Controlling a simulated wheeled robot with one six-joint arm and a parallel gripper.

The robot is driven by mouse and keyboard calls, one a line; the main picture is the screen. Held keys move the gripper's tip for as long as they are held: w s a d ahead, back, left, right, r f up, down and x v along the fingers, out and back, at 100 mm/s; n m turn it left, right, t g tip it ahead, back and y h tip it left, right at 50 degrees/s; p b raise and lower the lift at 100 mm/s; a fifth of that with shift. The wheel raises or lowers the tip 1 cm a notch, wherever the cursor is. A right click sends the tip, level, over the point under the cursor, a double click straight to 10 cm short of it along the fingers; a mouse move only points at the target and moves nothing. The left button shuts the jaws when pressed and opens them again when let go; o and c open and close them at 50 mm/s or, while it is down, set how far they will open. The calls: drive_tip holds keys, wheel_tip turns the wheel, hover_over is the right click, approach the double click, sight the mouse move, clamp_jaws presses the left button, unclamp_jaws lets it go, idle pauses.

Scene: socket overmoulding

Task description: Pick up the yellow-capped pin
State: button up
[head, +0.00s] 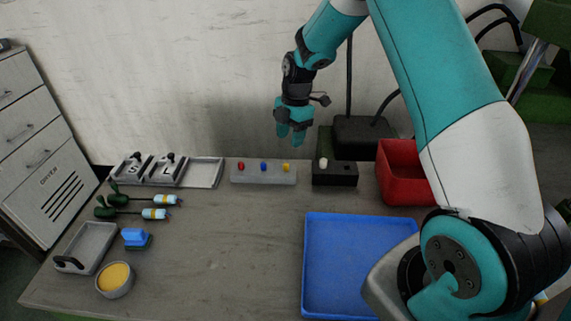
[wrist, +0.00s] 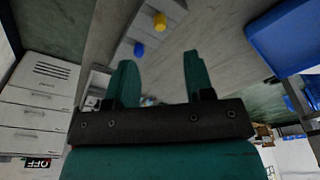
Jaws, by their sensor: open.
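The yellow-capped pin (head: 286,168) stands at the right end of a grey block (head: 262,180) at the back of the bench. In the same block are a blue-capped pin (head: 263,167) and a red-capped pin (head: 241,166). My gripper (head: 291,140) is open and empty, above the block near the yellow cap. In the wrist view the yellow-capped pin (wrist: 159,21) and blue-capped pin (wrist: 138,49) show beyond my open fingers (wrist: 157,75), not between the tips. The red-capped pin is out of that view.
A black block (head: 335,178) with a white knob stands right of the pin block, then a red bin (head: 395,170). A blue tray (head: 350,219) lies in front. Grey moulds (head: 205,173) stand left, with two green-handled tools (head: 117,199) before them. The middle bench is clear.

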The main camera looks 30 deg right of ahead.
sight(286, 164)
drive_tip(key=f, duration=0.3)
drive_tip(key=a+f+p, duration=0.1)
drive_tip(key=f, duration=0.2)
drive_tip(key=f+p, duration=0.1)
drive_tip(key=f, duration=0.2)
drive_tip(key=shift+s+a+f, duration=0.1)
drive_tip(key=shift+s+a, duration=0.05)
clamp_jaws()
